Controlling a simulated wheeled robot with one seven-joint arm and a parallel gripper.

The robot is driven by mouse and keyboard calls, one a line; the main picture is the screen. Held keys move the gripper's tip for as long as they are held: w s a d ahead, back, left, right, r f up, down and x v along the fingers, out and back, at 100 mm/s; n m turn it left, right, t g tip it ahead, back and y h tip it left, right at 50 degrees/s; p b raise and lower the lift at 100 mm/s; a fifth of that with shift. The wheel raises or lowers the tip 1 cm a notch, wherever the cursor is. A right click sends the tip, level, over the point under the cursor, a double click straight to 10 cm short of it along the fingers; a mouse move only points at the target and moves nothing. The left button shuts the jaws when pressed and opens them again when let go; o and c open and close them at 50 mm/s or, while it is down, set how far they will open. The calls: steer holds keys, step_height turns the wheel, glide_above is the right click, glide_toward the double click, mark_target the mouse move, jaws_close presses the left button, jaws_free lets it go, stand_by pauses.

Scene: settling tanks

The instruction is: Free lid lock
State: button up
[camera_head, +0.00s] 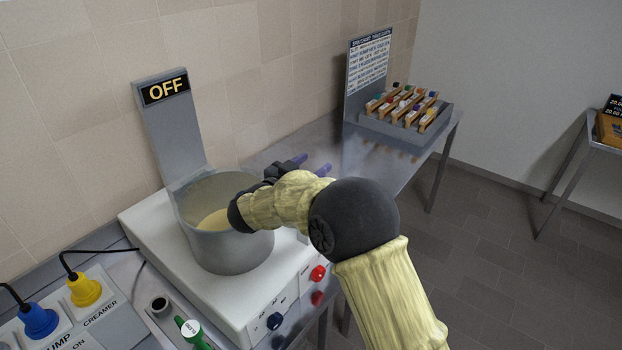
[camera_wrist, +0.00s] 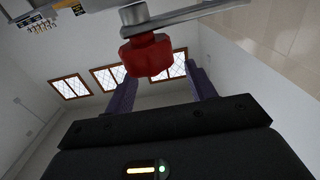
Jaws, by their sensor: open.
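My gripper (camera_head: 310,164) reaches past the right side of a grey metal bowl (camera_head: 231,252) holding cream-coloured liquid (camera_head: 213,220). Its two purple fingers are apart, with nothing held. In the wrist view, a red lobed knob (camera_wrist: 147,56) on a metal stem shows at the top, roughly in line with the gap between the fingers. A long grey metal bar (camera_wrist: 205,11) runs right from the stem. I cannot tell whether this knob is the lid lock. My forearm hides part of the machine, and no lid is clearly visible.
The bowl stands on a white base (camera_head: 160,250) with a red knob (camera_head: 318,272) and a dark blue knob (camera_head: 274,321) in front. An "OFF" sign (camera_head: 165,90) stands behind. Blue (camera_head: 39,320) and yellow (camera_head: 84,290) plugs are at left. A sample rack (camera_head: 425,125) is behind right.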

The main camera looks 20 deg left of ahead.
step_height(320, 180, up, 6)
steer(key=shift+r+b, duration=0.15)
steer(key=shift+b, duration=0.25)
